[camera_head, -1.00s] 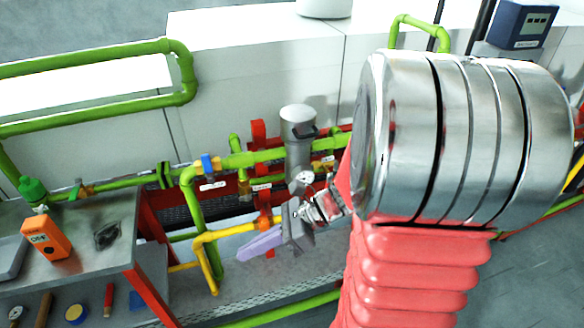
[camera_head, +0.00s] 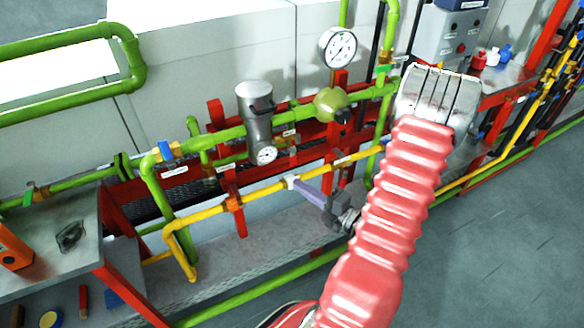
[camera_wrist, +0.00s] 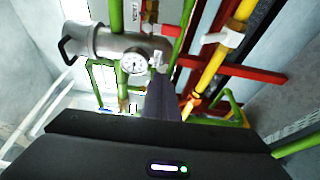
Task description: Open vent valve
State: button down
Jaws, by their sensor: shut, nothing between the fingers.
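My gripper (camera_head: 300,187) has purple fingers, closed together with nothing between them. In the head view the fingertips appear close to a white valve handle (camera_head: 290,181) on the yellow pipe (camera_head: 262,195); contact cannot be told. In the wrist view the closed fingers (camera_wrist: 162,85) point up the picture, and the white handle (camera_wrist: 228,38) on the yellow pipe lies up and to their right, apart from them. A blue-handled valve (camera_head: 165,150) sits on the green pipe at left. The valve labels are too small to read, so I cannot tell which valve is the vent valve.
A grey cylinder (camera_head: 257,118) with a small gauge (camera_head: 264,155) stands on the green pipe, beside a green fitting with a black knob (camera_head: 331,104). A larger gauge (camera_head: 338,47) is above. Red frames (camera_head: 235,195) surround the pipes. A workbench (camera_head: 70,262) stands at left.

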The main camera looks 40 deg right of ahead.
aim_at(293, 156)
jog(key=shift+s+d+f+m+h, duration=0.2)
jog(key=shift+d+m+h, duration=0.1)
jog(key=shift+d, duration=0.05)
jog(key=shift+w, duration=0.15)
jog(key=w+d, duration=0.3)
jog(key=w, duration=0.5)
jog(key=shift+w+d, duration=0.15)
jog(key=shift+w, duration=0.15)
dwell(0.7)
